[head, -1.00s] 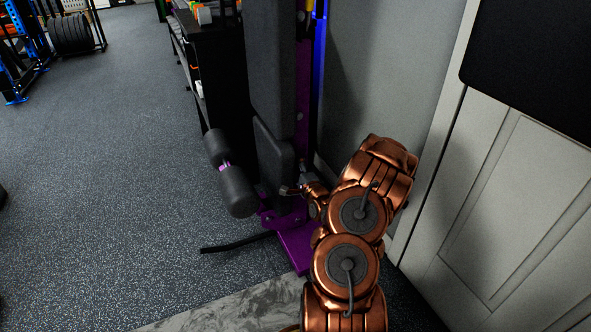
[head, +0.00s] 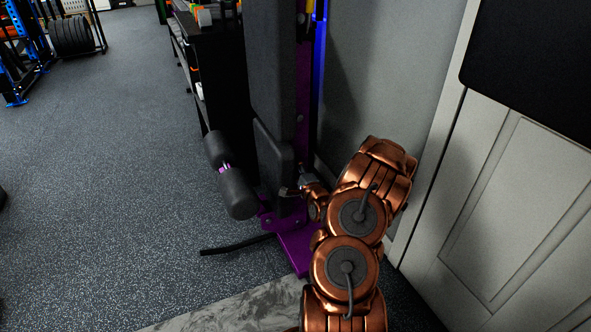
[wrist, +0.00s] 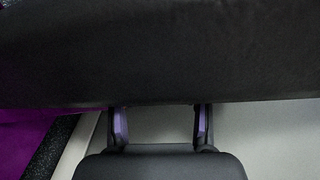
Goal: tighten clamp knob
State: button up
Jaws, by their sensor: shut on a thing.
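My gripper (head: 296,190) is at the lower part of the purple-framed bench machine, beside its black pad (head: 272,165). In the wrist view, its two fingers (wrist: 161,112) stand apart with lilac inner pads. Their tips run under a large dark padded surface (wrist: 160,55) that fills the top of the picture. The clamp knob cannot be made out in either view; the pad hides what lies between the fingertips. The fingers are held around something there.
A black foam roller (head: 232,180) sticks out to the left of the pad. The purple base (head: 298,250) and a black bar (head: 235,244) lie low on the floor. A grey wall and white door (head: 500,210) are close on the right. Open floor (head: 110,180) spreads left.

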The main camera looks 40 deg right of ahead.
jog(key=shift+d+n+p, duration=0.1)
jog(key=shift+n+p, duration=2.25)
jog(key=shift+n, duration=0.05)
jog(key=o, duration=1.2)
jog(key=shift+f, duration=0.1)
jog(key=shift+c, duration=0.2)
jog(key=shift+s, duration=0.15)
jog(key=v, duration=1.1)
jog(key=shift+s+a, duration=0.25)
jog(key=shift+s, duration=0.1)
